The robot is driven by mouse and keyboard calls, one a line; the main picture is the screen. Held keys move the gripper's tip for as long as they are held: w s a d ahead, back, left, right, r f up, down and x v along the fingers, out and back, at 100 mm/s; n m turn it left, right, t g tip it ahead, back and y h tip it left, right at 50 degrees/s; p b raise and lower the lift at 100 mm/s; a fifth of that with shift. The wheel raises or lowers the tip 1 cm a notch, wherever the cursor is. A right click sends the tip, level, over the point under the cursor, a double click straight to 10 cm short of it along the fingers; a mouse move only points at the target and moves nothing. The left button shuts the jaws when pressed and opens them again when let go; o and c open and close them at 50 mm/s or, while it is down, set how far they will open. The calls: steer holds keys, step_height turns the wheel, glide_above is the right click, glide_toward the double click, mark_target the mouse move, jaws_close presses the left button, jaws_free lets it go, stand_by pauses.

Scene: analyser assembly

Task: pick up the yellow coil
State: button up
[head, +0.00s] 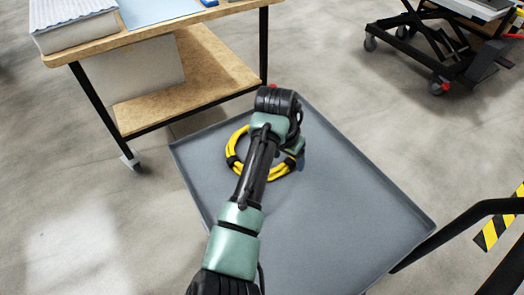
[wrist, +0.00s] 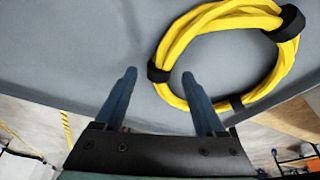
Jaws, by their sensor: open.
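The yellow coil (head: 236,160) is a ring of yellow cable with black bands, lying on a grey tray (head: 365,230). In the head view my arm hides part of it. In the wrist view the coil (wrist: 181,42) is at the upper right, and the tray surface (wrist: 70,40) fills the upper left. My gripper (wrist: 160,75) is open and empty, its two blue fingers pointing toward the coil. The right fingertip appears close to the coil's left black band. I cannot tell whether it touches.
A wooden workbench (head: 160,38) with a lower shelf (head: 205,85) stands at the upper left, close to the tray's back edge. A black wheeled cart (head: 445,50) is at the upper right. Black-and-yellow striped tape (head: 497,222) shows at the right. The tray's right part is clear.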

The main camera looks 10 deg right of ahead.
steer(key=shift+w+d+f, duration=0.15)
steer(key=shift+f, duration=0.55)
jaws_close()
steer(key=shift+r, duration=0.15)
stand_by(0.8)
